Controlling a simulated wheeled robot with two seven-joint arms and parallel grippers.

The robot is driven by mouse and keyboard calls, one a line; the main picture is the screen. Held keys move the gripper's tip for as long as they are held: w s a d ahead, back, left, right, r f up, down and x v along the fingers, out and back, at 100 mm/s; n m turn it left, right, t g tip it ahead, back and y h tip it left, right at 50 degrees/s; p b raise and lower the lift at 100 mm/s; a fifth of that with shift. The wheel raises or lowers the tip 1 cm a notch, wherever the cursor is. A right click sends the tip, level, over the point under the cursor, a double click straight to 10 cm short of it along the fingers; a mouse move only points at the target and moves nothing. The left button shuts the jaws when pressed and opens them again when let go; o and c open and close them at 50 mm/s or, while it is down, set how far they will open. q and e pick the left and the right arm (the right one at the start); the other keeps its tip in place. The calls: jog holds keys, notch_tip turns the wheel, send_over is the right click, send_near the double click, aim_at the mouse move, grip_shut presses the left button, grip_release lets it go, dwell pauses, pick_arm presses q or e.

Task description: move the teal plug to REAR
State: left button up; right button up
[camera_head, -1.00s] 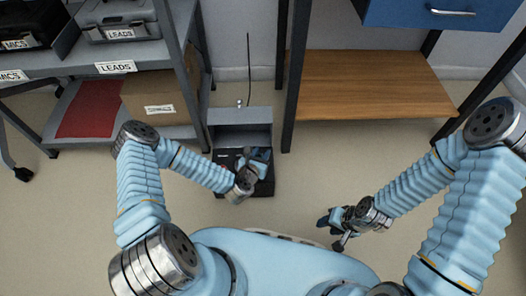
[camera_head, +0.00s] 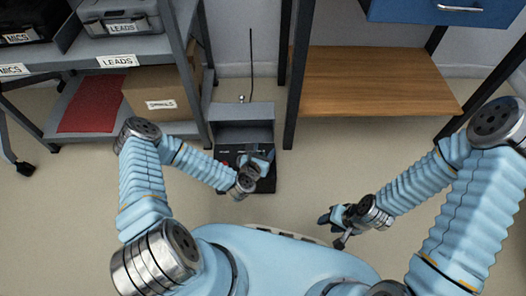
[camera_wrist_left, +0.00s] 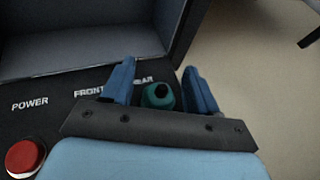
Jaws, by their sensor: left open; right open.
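The teal plug (camera_wrist_left: 158,96) stands on the black panel (camera_wrist_left: 60,125) of a grey box in the left wrist view, close to the partly covered REAR label (camera_wrist_left: 145,79). The FRONT label (camera_wrist_left: 88,92) is left of it, and no socket shows there. My left gripper (camera_wrist_left: 160,78) is open, with one blue finger on each side of the plug and gaps between. In the head view my left gripper (camera_head: 260,158) is over the panel and hides the plug. My right gripper (camera_head: 330,219) is open and empty above the floor.
A red button (camera_wrist_left: 24,157) sits by the POWER label (camera_wrist_left: 30,104). The box's raised grey housing (camera_head: 243,122) stands behind the panel. A grey shelf (camera_head: 130,60) is at left, a wooden shelf (camera_head: 370,80) at right.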

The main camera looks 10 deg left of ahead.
pick_arm(q)
jog(key=shift+s+r, duration=0.25)
jog(key=shift+r, duration=0.15)
jog(key=s+r+m+g+h, duration=0.1)
jog(key=s+m+g, duration=0.5)
jog(key=s+m, duration=0.4)
jog(key=s+d+r+m+g+h+p, duration=0.1)
jog(key=s+m+g, duration=0.5)
jog(key=m, duration=1.6)
jog(key=s, duration=0.4)
jog(key=shift+s+d+r+m, duration=0.15)
jog(key=shift+s+d+m, duration=0.1)
jog(key=shift+m, duration=0.05)
jog(key=shift+r, duration=0.1)
